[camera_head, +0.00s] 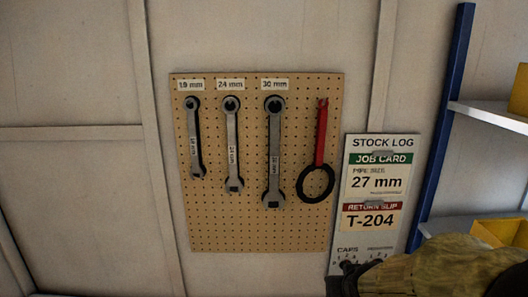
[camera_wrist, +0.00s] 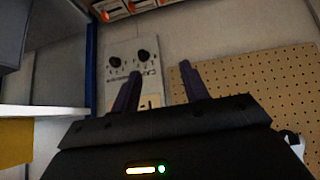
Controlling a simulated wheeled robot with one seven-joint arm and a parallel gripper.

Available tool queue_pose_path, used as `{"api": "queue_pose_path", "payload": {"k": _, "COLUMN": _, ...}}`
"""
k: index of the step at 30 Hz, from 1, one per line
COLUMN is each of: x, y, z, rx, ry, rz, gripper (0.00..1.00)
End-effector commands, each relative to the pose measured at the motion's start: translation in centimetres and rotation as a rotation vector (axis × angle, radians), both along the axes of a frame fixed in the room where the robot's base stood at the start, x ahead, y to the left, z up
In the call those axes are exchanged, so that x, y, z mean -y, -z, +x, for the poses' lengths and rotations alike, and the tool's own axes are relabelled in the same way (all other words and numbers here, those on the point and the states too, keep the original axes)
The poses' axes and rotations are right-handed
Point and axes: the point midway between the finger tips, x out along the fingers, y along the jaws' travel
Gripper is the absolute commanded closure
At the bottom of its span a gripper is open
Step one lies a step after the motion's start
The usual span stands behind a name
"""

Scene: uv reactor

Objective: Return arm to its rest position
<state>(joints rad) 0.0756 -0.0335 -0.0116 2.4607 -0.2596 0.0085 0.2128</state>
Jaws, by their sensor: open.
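My gripper (camera_wrist: 160,68) shows in the wrist view with its two dark fingers spread apart. Nothing is between them. Behind the fingers are the stock log board (camera_wrist: 122,48) and the bare wall, with the pegboard (camera_wrist: 265,80) to the right. There the pegboard (camera_head: 265,228) hangs on the wall with three grey wrenches and a red-handled ring tool (camera_head: 320,150). The stock log board (camera_head: 413,160) stands to its right, reading 27 mm and T-204.
A blue post (camera_head: 442,120) carries shelves (camera_head: 490,115) at the right, with a yellow bin (camera_head: 503,232) low down. An olive patterned object (camera_head: 445,268) fills the lower right corner; I cannot tell what it is. Bins with orange parts (camera_wrist: 125,8) show at the wrist view's top.

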Motion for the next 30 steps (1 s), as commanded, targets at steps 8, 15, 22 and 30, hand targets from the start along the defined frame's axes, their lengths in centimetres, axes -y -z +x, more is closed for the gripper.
{"api": "queue_pose_path", "payload": {"k": 8, "x": -3.1, "y": 9.0, "z": -9.2, "rx": -0.435, "ry": -0.040, "rz": 0.037, "gripper": 0.55}}
{"api": "queue_pose_path", "payload": {"k": 15, "x": -3.5, "y": 9.4, "z": -10.2, "rx": -0.478, "ry": -0.046, "rz": 0.044, "gripper": 0.55}}
{"api": "queue_pose_path", "payload": {"k": 22, "x": -3.5, "y": 9.3, "z": -10.2, "rx": -0.475, "ry": -0.045, "rz": 0.044, "gripper": 0.55}}
{"api": "queue_pose_path", "payload": {"k": 30, "x": -3.4, "y": 9.3, "z": -10.1, "rx": -0.474, "ry": -0.044, "rz": 0.044, "gripper": 0.55}}
